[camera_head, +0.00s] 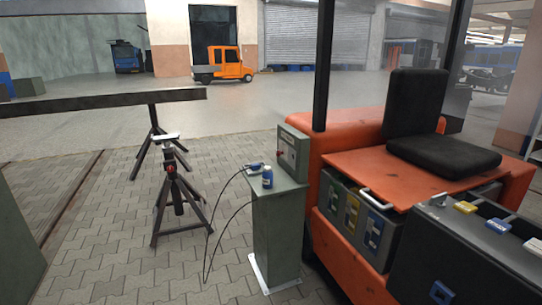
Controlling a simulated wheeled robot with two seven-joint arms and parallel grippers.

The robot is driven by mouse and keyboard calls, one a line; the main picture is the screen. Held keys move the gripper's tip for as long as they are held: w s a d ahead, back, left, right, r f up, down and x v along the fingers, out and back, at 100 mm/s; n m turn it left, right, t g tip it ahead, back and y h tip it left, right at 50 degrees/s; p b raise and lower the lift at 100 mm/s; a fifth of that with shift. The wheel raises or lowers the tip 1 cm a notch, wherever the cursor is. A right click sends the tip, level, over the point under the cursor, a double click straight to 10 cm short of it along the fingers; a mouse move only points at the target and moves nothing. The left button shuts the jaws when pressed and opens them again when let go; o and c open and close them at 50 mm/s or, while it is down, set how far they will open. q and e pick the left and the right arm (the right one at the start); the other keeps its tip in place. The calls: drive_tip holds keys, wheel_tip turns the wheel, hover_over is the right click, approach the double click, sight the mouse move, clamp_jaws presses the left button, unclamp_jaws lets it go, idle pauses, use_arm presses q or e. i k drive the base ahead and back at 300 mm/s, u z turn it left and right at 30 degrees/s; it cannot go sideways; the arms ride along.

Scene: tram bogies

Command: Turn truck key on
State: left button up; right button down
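The orange truck (350,146) stands at the right, with a black seat (440,155) on top. A dark console (480,235) with yellow, white and blue pieces on it is at the lower right. A small light part (438,200) sits at the console's far left corner; I cannot tell whether it is the key. A grey-green box (292,152) beside the truck has a small red part on its face, too small to identify. No truck key can be made out for certain. Neither of my grippers is in view.
A dark beam (100,102) crosses the left. Paving between stand and pedestal is mostly open.

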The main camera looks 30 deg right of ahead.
sight(438, 200)
drive_tip(key=i, duration=1.15)
drive_tip(key=z, duration=3.85)
